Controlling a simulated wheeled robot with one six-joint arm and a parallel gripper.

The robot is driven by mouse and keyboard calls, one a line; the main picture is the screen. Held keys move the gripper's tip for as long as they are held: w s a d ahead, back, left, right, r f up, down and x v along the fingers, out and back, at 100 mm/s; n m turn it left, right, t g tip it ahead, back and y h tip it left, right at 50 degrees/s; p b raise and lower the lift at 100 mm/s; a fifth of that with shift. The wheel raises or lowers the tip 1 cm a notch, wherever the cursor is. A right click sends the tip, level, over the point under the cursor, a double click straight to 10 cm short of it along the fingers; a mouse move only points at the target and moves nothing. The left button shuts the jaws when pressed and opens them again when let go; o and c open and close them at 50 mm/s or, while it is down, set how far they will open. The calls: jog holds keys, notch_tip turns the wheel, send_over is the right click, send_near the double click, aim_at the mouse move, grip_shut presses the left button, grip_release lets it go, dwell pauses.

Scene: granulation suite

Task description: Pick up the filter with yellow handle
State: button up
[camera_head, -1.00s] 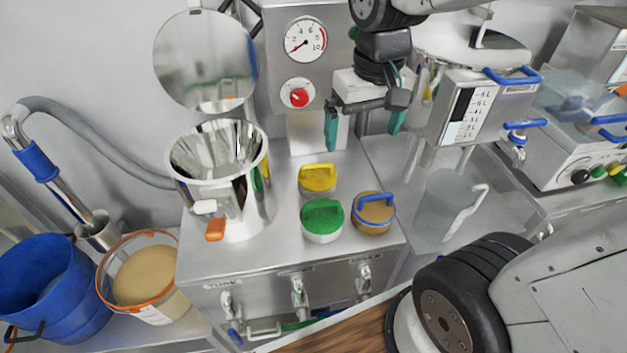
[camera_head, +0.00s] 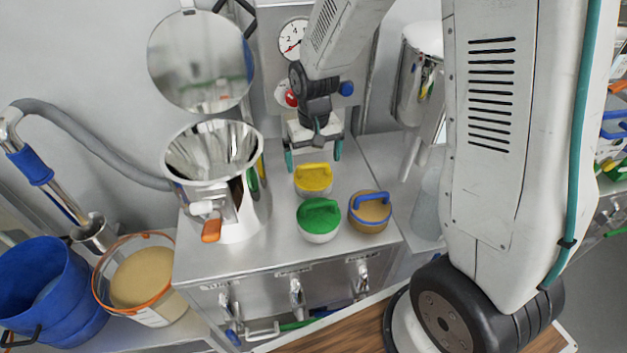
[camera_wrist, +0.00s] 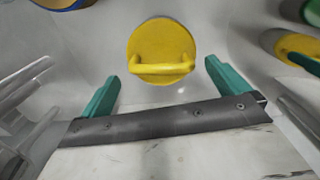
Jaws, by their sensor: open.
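The filter with the yellow handle (camera_head: 313,179) stands on the steel counter behind the green-handled filter (camera_head: 319,220) and the blue-handled filter (camera_head: 369,212). My gripper (camera_head: 313,160) is open just behind and above the yellow one, its teal fingers spread to either side. In the wrist view the yellow filter (camera_wrist: 161,52) lies ahead of the gap between my fingertips (camera_wrist: 160,80), its handle bar running crosswise between them. No finger appears to touch it. The blue-handled filter shows only as a slice at the wrist view's top left.
A steel funnel vessel (camera_head: 217,180) with an orange-handled valve stands left on the counter (camera_head: 275,255). The gauge panel (camera_head: 280,60) rises behind. A clear jug (camera_head: 428,205) is to the right, partly hidden by my arm. A blue bucket (camera_head: 50,290) and a powder tub (camera_head: 145,278) stand lower left.

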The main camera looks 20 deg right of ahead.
aim_at(313, 174)
notch_tip(313, 174, down, 5)
jog(key=shift+w+a+f, duration=0.1)
jog(key=shift+w, duration=0.05)
jog(key=c, duration=0.8)
